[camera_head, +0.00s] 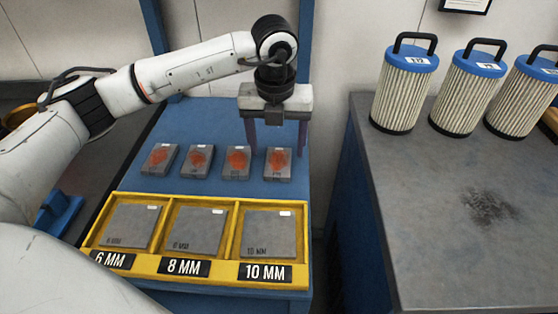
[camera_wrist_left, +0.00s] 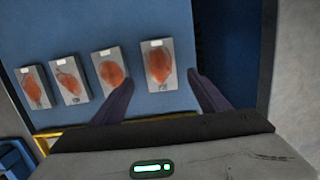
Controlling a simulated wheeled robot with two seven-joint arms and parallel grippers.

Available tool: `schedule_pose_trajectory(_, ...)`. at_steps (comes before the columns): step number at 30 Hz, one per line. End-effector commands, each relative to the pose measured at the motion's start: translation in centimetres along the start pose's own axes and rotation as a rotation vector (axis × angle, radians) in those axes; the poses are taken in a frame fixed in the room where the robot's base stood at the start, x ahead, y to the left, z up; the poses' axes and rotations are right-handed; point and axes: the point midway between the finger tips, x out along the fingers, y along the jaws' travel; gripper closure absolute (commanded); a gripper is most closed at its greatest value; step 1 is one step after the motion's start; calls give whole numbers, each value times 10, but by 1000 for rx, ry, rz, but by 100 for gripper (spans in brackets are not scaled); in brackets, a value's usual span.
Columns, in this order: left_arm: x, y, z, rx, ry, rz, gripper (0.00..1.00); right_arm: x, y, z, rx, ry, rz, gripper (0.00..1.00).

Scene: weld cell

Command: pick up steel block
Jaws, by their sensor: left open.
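Several grey steel blocks with orange-red patches lie in a row on the blue table. The rightmost steel block (camera_head: 278,164) is below my left gripper (camera_head: 277,145). My left gripper is open, with its two fingers pointing down and nothing between them that I can see held. In the left wrist view the same block (camera_wrist_left: 158,65) shows beyond and between the open fingertips of the gripper (camera_wrist_left: 160,82). The other blocks (camera_head: 237,162) lie to its left, spaced apart. My right gripper is not in view.
A yellow tray (camera_head: 180,284) with three compartments labelled 6 MM, 8 MM and 10 MM stands in front of the blocks, a grey plate in each. A grey-topped bench (camera_head: 430,220) at right holds three blue-capped filter cartridges (camera_head: 405,95). A gap separates bench and table.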

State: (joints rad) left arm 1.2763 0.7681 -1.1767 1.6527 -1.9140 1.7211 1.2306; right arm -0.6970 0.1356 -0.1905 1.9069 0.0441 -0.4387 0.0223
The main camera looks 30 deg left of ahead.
Motion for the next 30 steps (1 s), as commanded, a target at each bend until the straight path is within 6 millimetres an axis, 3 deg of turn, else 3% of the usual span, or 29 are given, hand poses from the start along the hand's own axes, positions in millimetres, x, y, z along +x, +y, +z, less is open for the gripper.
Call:
schedule_pose_trajectory(10, 45, 0, 6, 0, 2, 1, 31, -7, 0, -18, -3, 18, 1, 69)
schedule_pose_trajectory(19, 50, -1, 5, 1, 1, 0, 31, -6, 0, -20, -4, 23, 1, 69)
schedule_pose_trajectory(30, 50, -1, 6, 0, 1, 0, 94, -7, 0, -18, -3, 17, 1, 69)
